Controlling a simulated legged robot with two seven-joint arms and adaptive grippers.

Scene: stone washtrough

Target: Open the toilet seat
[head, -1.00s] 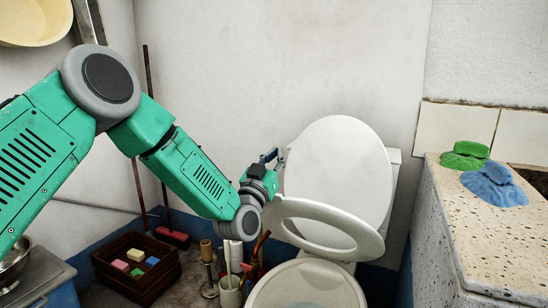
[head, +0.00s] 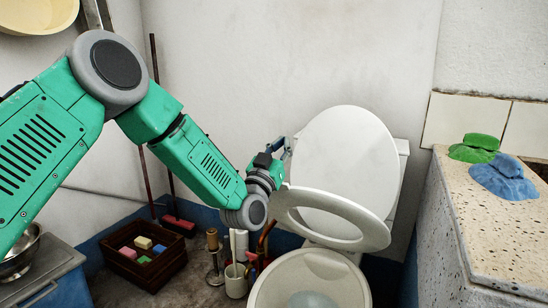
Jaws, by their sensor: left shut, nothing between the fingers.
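The white toilet seat ring (head: 284,208) is part way up, tilted between the bowl and the lid. The white lid (head: 346,150) stands upright, leaning back against the tank (head: 401,152). The toilet bowl (head: 268,278) is open below, at the bottom of the view. My left gripper (head: 284,150) is at the left side of the lid, just above the ring's left edge. It is shut and holds nothing. Its fingertips are small and partly hidden, so I cannot tell whether they touch the seat. My right gripper is not in view.
A dark crate (head: 140,267) with soaps and a white cup (head: 235,283) with brushes stand on the floor at the left.

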